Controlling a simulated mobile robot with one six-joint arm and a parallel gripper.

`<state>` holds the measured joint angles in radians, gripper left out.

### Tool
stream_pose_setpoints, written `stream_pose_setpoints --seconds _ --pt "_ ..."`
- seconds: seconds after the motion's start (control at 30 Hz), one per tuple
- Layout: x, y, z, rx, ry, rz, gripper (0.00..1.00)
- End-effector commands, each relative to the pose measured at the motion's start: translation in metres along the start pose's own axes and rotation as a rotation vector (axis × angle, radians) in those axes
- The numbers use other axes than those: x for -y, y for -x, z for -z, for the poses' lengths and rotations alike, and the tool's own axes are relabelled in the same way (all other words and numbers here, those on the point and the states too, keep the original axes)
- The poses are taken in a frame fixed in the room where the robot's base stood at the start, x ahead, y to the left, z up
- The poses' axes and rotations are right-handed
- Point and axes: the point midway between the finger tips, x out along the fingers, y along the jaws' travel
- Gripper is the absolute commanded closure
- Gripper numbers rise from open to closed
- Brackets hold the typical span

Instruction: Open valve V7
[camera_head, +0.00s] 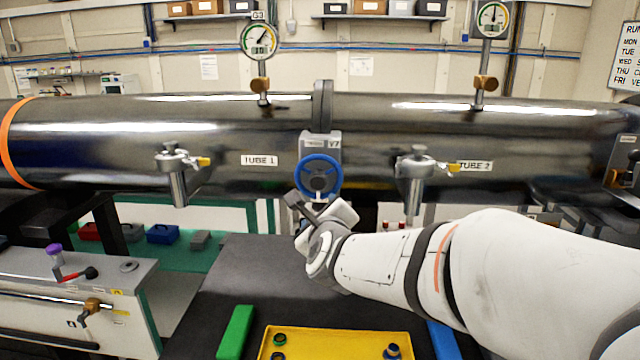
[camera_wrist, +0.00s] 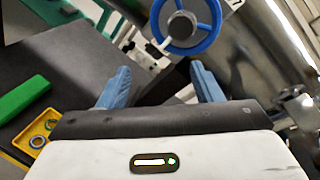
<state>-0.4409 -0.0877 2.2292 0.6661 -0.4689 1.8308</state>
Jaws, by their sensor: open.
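Valve V7 is a grey body (camera_head: 322,143) with a V7 label and a blue handwheel (camera_head: 318,175), mounted at the joint between two dark tubes. In the wrist view the blue handwheel (camera_wrist: 186,24) with its dark hub is at the top, beyond the fingertips. My gripper (camera_wrist: 160,82) is open, with its two blue-grey fingers apart and nothing between them. In the head view my gripper (camera_head: 318,208) is just below the handwheel, partly hidden by my own wrist. I cannot tell from the head view whether it touches the wheel; the wrist view shows a gap.
Tube 1 (camera_head: 110,140) and Tube 2 (camera_head: 540,140) carry gauges (camera_head: 258,41) and side fittings left (camera_head: 178,170) and right (camera_head: 415,175) of the valve. Below is a dark table (camera_head: 215,290) with a yellow tray (camera_head: 335,333), a green block (camera_head: 236,332) and a blue block (camera_head: 443,340).

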Motion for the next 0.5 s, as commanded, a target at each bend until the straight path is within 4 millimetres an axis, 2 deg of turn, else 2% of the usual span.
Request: stream_pose_setpoints --seconds 0.1,0.2,0.37,0.5 --pt "0.003 -0.01 -0.018 0.033 -0.285 0.12 0.41" --pt "0.007 -0.012 -0.025 0.058 -0.448 0.193 0.41" --pt "0.011 -0.015 -0.029 0.078 -0.564 0.246 0.41" --pt "0.017 -0.03 -0.029 0.079 -0.575 0.253 0.41"
